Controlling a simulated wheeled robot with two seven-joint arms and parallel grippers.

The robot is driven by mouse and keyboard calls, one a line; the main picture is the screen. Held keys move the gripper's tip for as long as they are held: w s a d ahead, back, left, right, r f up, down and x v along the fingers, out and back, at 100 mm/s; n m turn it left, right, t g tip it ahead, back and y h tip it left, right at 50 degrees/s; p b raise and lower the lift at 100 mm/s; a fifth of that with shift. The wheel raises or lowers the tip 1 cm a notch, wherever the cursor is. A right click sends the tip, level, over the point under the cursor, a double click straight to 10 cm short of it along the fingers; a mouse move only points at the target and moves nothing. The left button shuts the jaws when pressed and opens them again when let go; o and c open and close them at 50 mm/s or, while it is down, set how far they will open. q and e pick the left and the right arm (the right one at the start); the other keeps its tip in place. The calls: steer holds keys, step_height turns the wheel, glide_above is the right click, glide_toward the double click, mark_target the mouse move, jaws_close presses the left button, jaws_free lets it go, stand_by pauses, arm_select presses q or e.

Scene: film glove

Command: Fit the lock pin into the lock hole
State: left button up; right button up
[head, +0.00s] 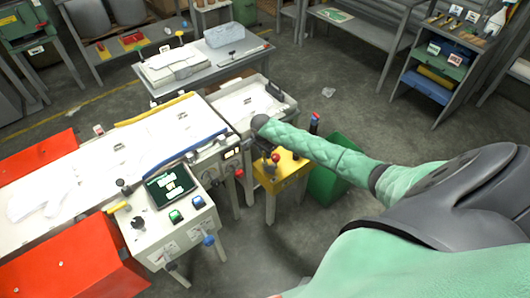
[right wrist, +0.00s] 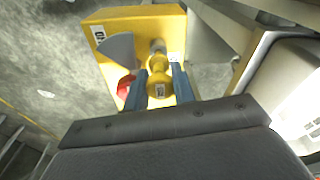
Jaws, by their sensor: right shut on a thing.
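My right gripper (right wrist: 158,92) shows in the right wrist view with its two blue fingers on either side of a yellow, knob-like piece with a small label, which looks like the lock pin (right wrist: 158,66). The gripper is shut on it. Beyond it is a yellow stand (right wrist: 112,24), close to the pin; whether the pin's tip touches the stand or sits in a hole, I cannot tell. In the head view my green-sleeved right arm reaches over the same yellow stand (head: 294,171), and the gripper itself is mostly hidden there. I cannot make out the lock hole. My left gripper is not in view.
A red piece (right wrist: 125,85) shows beside the left finger. A green bin (head: 330,182) stands right of the yellow stand. A control box (head: 172,226) with buttons and a long white table (head: 80,165) lie to the left. Open floor (head: 350,95) lies beyond.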

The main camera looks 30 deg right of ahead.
steer(key=shift+f, duration=0.75)
steer(key=o, duration=0.9)
steer(key=shift+c, duration=0.2)
steer(key=shift+o, duration=0.9)
steer(key=shift+s+f, duration=0.1)
steer(key=shift+r+b, duration=0.35)
steer(key=shift+b, duration=0.1)
steer(key=r, duration=0.2)
steer(key=r+b, duration=0.1)
steer(key=r, duration=0.3)
steer(key=shift+s+a+r+b, duration=0.1)
steer(key=shift+a+r+b, duration=0.2)
steer(key=shift+a+r, duration=0.1)
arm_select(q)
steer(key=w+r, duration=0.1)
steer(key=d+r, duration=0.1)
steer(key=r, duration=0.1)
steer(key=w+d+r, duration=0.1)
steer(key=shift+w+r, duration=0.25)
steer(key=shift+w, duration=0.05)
arm_select(e)
steer(key=shift+w+r, duration=0.2)
steer(key=shift+r, duration=0.05)
